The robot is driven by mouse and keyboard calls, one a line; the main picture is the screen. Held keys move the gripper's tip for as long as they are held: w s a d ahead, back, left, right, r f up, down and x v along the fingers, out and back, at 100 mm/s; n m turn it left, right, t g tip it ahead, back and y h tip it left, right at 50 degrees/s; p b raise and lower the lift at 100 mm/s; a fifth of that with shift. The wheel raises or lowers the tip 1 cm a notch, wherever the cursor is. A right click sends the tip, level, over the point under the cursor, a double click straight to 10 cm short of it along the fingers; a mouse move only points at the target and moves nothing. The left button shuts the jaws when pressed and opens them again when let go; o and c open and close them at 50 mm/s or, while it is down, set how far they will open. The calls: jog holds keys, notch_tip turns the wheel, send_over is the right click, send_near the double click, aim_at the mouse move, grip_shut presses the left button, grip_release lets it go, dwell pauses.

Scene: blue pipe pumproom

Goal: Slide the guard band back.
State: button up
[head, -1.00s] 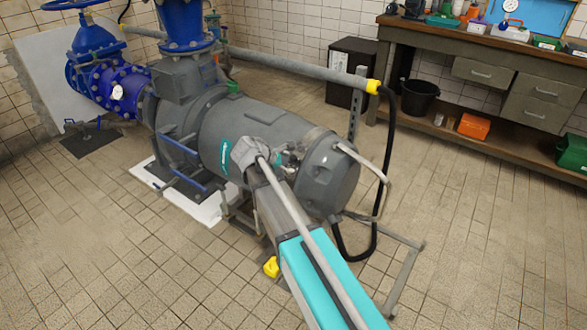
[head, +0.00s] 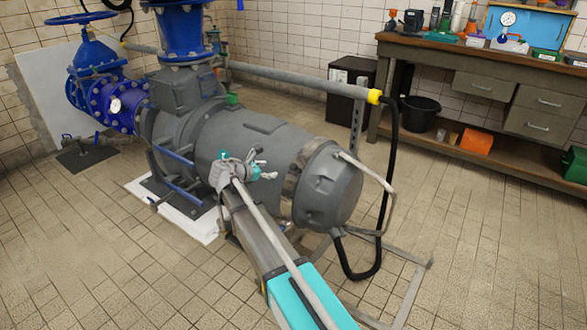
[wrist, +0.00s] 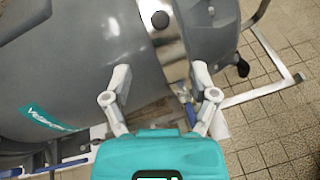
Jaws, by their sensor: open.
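The guard band (head: 291,184) is a shiny metal strip around the grey motor (head: 245,140), close to its right end. In the wrist view the band (wrist: 172,48) runs down the motor at top centre, with a black knob (wrist: 160,19) on it. My gripper (head: 258,166) is in front of the motor's side, left of the band in the head view. In the wrist view my gripper (wrist: 161,72) has its two fingers spread wide with nothing between them. The knob lies beyond the fingertips, apart from them. The band's far side is hidden.
A black hose (head: 388,190) and a bent grey pipe (head: 375,185) hang by the motor's right end. A floor frame (head: 415,285) stands below them. Blue valves (head: 105,100) are at left and a workbench (head: 470,60) at back right. Tiled floor at right is clear.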

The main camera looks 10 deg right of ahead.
aim_at(293, 166)
jog(key=shift+d, duration=0.1)
jog(key=b+x, duration=0.5)
jog(key=x, duration=0.8)
jog(key=shift+w+d+f, duration=0.15)
jog(key=shift+w+d, duration=0.05)
jog(key=shift+d, duration=0.05)
grip_shut()
